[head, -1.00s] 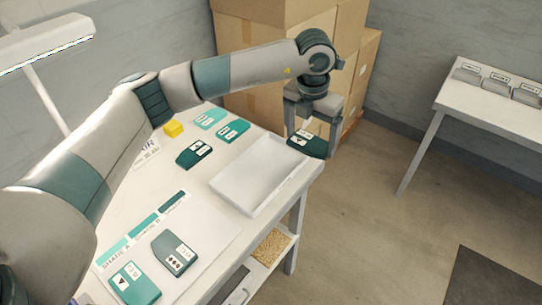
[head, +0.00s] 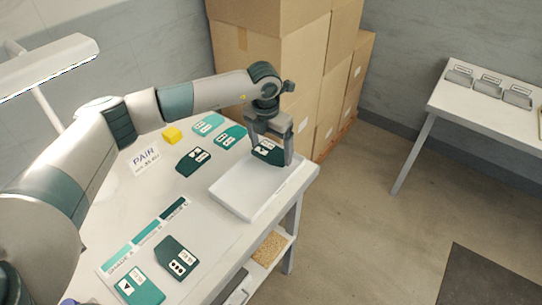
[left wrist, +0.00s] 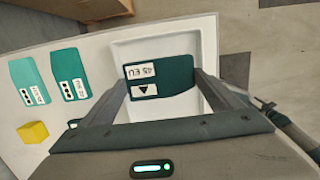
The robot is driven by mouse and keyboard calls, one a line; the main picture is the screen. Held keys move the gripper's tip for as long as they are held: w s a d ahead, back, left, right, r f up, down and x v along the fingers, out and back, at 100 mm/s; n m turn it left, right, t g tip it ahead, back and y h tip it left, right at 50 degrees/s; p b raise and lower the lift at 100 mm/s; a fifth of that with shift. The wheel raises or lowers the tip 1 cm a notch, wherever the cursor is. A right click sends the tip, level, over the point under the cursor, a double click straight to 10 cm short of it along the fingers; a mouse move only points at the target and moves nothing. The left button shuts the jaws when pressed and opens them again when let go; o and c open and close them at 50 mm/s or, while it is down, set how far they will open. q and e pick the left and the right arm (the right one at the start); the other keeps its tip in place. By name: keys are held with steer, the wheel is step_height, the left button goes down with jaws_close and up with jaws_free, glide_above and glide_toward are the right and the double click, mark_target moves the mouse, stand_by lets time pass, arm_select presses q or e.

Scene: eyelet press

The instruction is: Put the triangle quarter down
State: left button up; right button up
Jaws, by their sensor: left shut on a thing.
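The triangle quarter in my grip is a dark teal piece (head: 268,152) with white labels. In the left wrist view (left wrist: 158,76) its labels show a black triangle and "45 EU". My left gripper (head: 270,150) is shut on it, one finger on each side. It is over the far end of the shallow white tray (head: 235,198), inside the tray's outline in the left wrist view. I cannot tell whether its underside touches the tray floor.
Several other teal pieces lie on the white table: two light ones (head: 208,124) at the back, a dark one (head: 193,161), and two (head: 177,258) in front by a shade strip (head: 146,236). A yellow cube (head: 172,135) and a "PAIR" card (head: 145,157) are left. Cardboard boxes (head: 265,65) stand behind.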

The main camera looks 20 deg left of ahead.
mark_target(271, 153)
arm_select(q)
steer(key=shift+f+p, duration=0.3)
steer(key=shift+f, duration=0.05)
steer(key=shift+f+p, duration=0.7)
steer(key=shift+f, duration=0.9)
steer(key=shift+f, duration=0.2)
steer(key=o, duration=0.8)
steer(key=shift+c, duration=0.2)
steer(key=shift+r, duration=0.1)
